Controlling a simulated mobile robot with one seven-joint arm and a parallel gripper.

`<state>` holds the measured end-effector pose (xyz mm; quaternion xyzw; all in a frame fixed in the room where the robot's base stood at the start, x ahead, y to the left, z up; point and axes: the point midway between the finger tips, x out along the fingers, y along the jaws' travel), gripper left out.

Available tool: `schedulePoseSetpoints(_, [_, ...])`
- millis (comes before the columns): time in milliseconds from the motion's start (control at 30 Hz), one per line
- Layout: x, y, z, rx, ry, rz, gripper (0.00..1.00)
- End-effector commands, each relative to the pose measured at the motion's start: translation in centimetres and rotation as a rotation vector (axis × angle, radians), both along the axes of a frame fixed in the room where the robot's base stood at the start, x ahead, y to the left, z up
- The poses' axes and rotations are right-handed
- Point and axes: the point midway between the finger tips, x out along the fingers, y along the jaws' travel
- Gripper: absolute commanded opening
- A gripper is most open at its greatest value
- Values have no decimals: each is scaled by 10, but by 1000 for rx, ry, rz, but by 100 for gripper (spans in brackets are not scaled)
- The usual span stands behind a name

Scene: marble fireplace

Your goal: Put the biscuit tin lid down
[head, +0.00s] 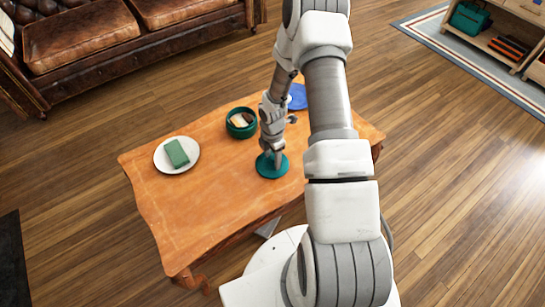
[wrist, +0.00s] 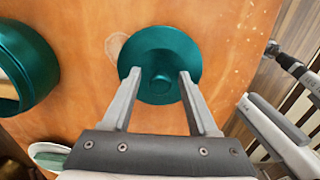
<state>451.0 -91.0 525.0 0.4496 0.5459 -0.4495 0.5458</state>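The biscuit tin lid (head: 266,173) is a dark teal disc lying flat on the wooden table, near its front edge. The open teal tin (head: 241,133) stands behind and left of the lid, with pale and brown pieces inside.
A white plate (head: 160,162) with a green block (head: 177,152) lies on the table's left side. A blue plate (head: 298,96) is at the back, partly behind my arm. The table (head: 205,210) is bare in front of the white plate. A brown sofa (head: 90,40) stands beyond.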

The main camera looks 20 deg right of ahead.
Motion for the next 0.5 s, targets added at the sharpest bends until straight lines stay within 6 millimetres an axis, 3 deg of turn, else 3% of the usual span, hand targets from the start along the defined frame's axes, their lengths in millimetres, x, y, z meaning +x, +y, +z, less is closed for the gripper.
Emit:
schedulePoseSetpoints(233, [0,0,9,0,-1,-1,60])
schedulePoseSetpoints(500, [1,-1,65,0,-4,-1,60])
